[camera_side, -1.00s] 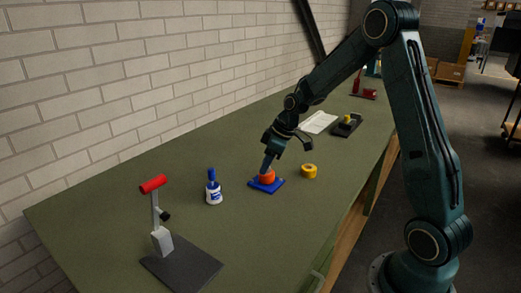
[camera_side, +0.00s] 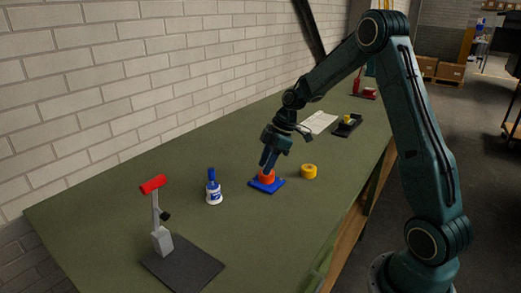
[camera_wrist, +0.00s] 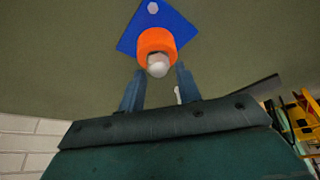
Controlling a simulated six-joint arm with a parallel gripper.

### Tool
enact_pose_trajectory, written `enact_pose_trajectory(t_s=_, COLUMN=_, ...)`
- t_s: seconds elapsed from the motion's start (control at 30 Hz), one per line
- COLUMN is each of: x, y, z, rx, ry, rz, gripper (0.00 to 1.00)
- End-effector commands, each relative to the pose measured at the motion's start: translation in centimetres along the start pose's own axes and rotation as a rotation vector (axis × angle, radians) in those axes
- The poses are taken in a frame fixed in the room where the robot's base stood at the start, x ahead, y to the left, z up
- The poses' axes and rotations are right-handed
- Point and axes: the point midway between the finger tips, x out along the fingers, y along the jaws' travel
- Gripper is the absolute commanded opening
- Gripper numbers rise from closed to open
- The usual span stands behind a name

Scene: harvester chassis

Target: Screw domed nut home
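A blue square plate (camera_side: 277,188) lies on the green bench and carries an orange cylinder (camera_side: 266,177). In the wrist view, the plate (camera_wrist: 180,30) and cylinder (camera_wrist: 157,41) are at the top. A pale grey domed nut (camera_wrist: 158,66) shows at the cylinder's top end; its threads and seating are hidden. My gripper (camera_wrist: 160,72) has its two blue fingers apart, one on each side of the nut, with gaps visible. In the side view my gripper (camera_side: 268,166) points down just over the cylinder, and the nut cannot be made out there.
A yellow ring (camera_side: 308,172) lies right of the plate. A blue and white bottle (camera_side: 214,190) stands to the left. A red-handled lever stand (camera_side: 162,240) is at the front. A black tray (camera_side: 347,126) and white paper (camera_side: 319,122) lie behind. A pale hex piece (camera_wrist: 153,7) sits on the plate.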

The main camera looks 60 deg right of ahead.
Motion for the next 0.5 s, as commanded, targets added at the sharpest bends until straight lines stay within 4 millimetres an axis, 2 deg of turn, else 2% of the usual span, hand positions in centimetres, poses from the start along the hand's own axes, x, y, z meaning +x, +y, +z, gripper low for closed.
enact_pose_trajectory(t_s=0.2, x=0.01, y=0.02, z=0.02, rx=-0.142, ry=0.001, rz=-0.059, gripper=0.34)
enact_pose_trajectory(t_s=0.5, x=0.00, y=-0.01, z=0.01, rx=-0.155, ry=0.001, rz=-0.064, gripper=0.34)
